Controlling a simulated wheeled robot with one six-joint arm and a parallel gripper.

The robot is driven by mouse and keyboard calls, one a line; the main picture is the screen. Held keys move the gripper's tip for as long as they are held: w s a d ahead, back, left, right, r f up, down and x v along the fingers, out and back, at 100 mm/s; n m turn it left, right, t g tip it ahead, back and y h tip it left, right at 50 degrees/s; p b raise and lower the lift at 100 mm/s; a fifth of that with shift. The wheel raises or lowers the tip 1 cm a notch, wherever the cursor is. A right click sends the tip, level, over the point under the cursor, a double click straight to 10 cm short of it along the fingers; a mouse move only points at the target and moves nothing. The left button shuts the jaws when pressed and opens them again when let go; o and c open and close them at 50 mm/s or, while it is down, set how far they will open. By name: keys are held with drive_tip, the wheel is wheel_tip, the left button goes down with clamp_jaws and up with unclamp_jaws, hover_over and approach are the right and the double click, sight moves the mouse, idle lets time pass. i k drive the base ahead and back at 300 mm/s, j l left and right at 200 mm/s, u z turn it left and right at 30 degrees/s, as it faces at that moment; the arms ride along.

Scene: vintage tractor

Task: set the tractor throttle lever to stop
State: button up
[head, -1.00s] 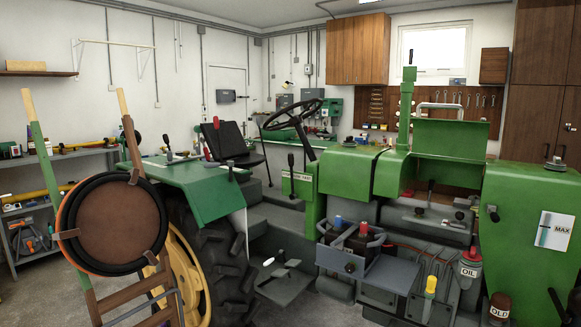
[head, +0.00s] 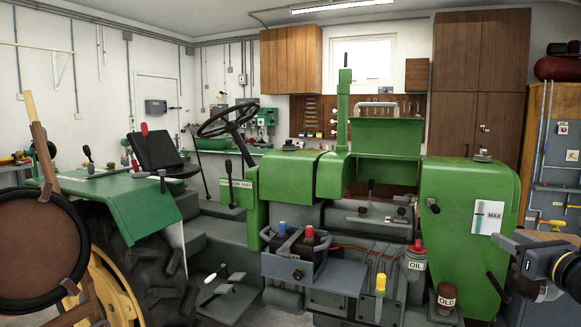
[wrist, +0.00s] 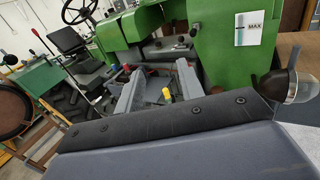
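The green tractor (head: 370,178) stands across the middle of the head view, and its front half shows in the wrist view (wrist: 220,38). Several levers show: a black one (head: 230,170) by the dash below the steering wheel, a red-topped one (head: 144,130) near the seat, and black-knobbed ones (head: 88,154) by the rear fender.
A battery tray (head: 340,280) juts out from the tractor's side, beside a yellow-handled tool (head: 380,283). A round brown-faced frame (head: 35,245) stands at the left front, near the rear wheel (head: 125,260).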

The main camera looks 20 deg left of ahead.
sight(230, 184)
drive_tip(key=i+j+u, duration=0.1)
drive_tip(key=i+j, duration=0.15)
drive_tip(key=j, duration=0.35)
drive_tip(key=i+j+u, duration=0.1)
drive_tip(key=i+j, duration=0.2)
drive_tip(key=j, duration=0.25)
drive_tip(key=i+j+u, duration=0.1)
drive_tip(key=i+j, duration=0.2)
drive_tip(key=j, duration=0.3)
drive_tip(key=i+j, duration=0.3)
drive_tip(key=j, duration=0.2)
drive_tip(key=i+j+u, duration=0.15)
drive_tip(key=i+j, duration=0.2)
drive_tip(key=j, duration=0.2)
drive_tip(key=i+j+u, duration=0.1)
drive_tip(key=i+j, duration=0.25)
drive_tip(key=j, duration=0.15)
